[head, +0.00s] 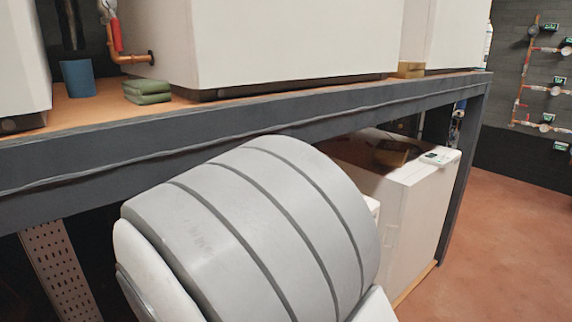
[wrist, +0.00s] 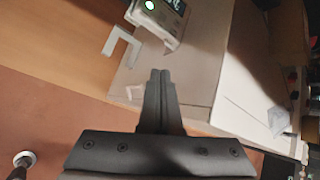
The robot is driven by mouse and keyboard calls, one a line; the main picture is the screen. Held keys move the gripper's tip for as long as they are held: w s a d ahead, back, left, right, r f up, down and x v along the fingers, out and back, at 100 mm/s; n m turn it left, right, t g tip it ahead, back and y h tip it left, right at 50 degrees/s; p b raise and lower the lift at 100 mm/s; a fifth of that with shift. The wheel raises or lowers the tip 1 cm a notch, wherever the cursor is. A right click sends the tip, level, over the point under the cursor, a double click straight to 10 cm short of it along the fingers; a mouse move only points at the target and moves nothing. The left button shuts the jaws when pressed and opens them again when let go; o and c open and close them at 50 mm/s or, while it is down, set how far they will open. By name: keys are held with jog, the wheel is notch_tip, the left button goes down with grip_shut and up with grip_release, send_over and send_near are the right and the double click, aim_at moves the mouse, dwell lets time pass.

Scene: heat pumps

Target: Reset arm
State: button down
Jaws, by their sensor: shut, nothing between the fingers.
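My gripper (wrist: 160,75) shows in the wrist view with its two black fingers together and nothing held between them. It points toward a pale box-shaped unit (wrist: 200,65); I cannot tell how far away that unit is. In the head view my own grey and white arm link fills the lower middle, and the gripper itself is not seen there.
A dark-framed shelf (head: 300,115) crosses the head view. It carries large white units (head: 290,40), a blue cup (head: 78,78) and folded green cloths (head: 147,90). A white unit (head: 415,215) stands below. Reddish floor (head: 515,230) is clear at right; pipes line the far wall.

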jog(key=s+d+r+n+g+y, duration=0.1)
jog(key=s+d+r+n+g, duration=0.15)
jog(key=d+r+n, duration=1.1)
jog(key=s+d+r+n+h, duration=0.2)
jog(key=s+d+n, duration=0.2)
jog(key=s+d, duration=0.45)
jog(key=s+d+r+n+h, duration=0.2)
jog(key=s+d+n, duration=0.35)
jog(key=d, duration=0.65)
notch_tip(320, 180, up, 22)
jog(key=s+p, duration=0.1)
jog(key=p, duration=2)
jog(key=shift+d+p, duration=0.15)
jog(key=shift+p, duration=0.25)
jog(key=shift+g, duration=0.25)
